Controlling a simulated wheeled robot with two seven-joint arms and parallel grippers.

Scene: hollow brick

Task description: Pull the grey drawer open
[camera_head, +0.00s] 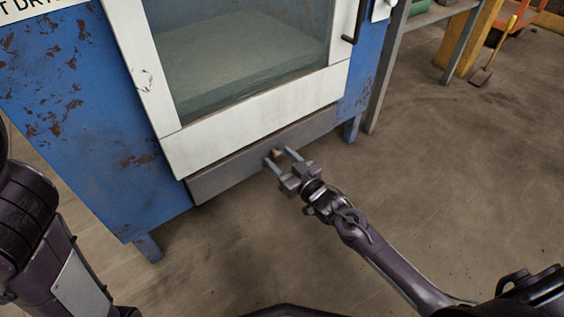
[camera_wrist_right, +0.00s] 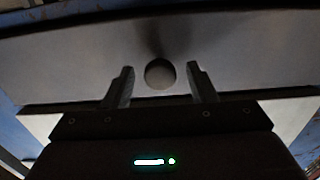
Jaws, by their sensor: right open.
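The grey drawer (camera_head: 224,176) is a low, wide front under the white-framed glass door of a blue, rust-flecked cabinet. It looks shut, level with the cabinet front. A small round brownish knob (camera_head: 278,154) sits near the middle of the drawer front. My right gripper (camera_head: 273,158) is open, its two fingers on either side of the knob. In the right wrist view the drawer front (camera_wrist_right: 85,62) fills the upper part. The round knob (camera_wrist_right: 160,73) lies between the two spread fingers, with a gap on each side. My left arm shows at the left edge; its gripper is out of view.
The white door frame (camera_head: 255,128) is just above the drawer. The blue cabinet (camera_head: 95,130) stands on short legs. A grey metal stand (camera_head: 384,75) is to the right. The concrete floor (camera_head: 430,170) in front and right is clear.

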